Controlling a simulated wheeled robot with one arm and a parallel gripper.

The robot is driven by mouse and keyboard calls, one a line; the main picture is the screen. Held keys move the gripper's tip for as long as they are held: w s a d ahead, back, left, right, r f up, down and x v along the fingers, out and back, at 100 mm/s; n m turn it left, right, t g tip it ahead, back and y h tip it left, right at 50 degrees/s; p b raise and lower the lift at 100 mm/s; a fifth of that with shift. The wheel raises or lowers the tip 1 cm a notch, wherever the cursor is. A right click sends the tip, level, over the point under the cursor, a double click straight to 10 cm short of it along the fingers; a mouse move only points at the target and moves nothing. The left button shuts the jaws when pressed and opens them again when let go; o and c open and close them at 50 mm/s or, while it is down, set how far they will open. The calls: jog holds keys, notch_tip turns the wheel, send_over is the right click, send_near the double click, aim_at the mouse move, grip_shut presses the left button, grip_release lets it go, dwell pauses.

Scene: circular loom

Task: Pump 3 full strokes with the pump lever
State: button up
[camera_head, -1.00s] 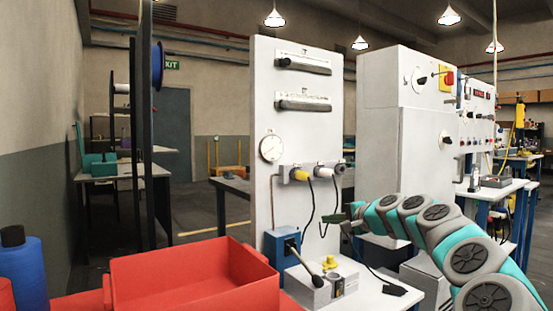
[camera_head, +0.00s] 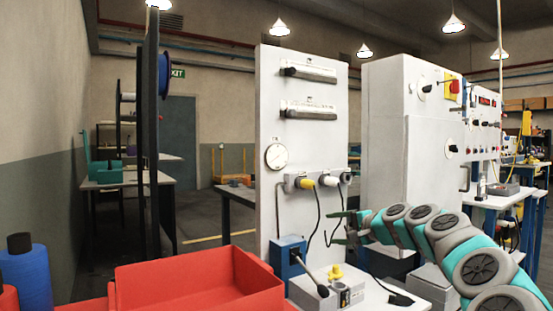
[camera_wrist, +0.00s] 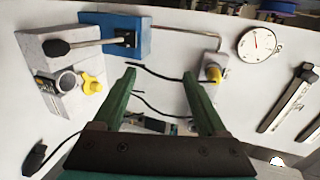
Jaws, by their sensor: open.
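The pump lever is a thin metal rod with a black knob (camera_head: 322,290), slanting down from a blue box (camera_head: 288,257) at the foot of the white panel. In the wrist view the blue box (camera_wrist: 125,38) is at the upper left, with the lever rod running left to its black knob (camera_wrist: 56,48). My gripper (camera_head: 342,227) is up and to the right of the lever, in front of the panel. In the wrist view its green fingers (camera_wrist: 160,76) are wide apart with nothing between them. It does not touch the lever.
A grey block (camera_head: 345,294) with a ring and a yellow knob (camera_head: 335,272) stands beside the lever. A round gauge (camera_head: 276,157) and plugs with hanging black cables are on the panel. A red bin (camera_head: 200,282) is at the front left.

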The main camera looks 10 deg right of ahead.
jog(key=v, duration=0.7)
jog(key=shift+s+d+r, duration=0.15)
jog(key=shift+s, duration=0.2)
jog(key=shift+c, duration=0.5)
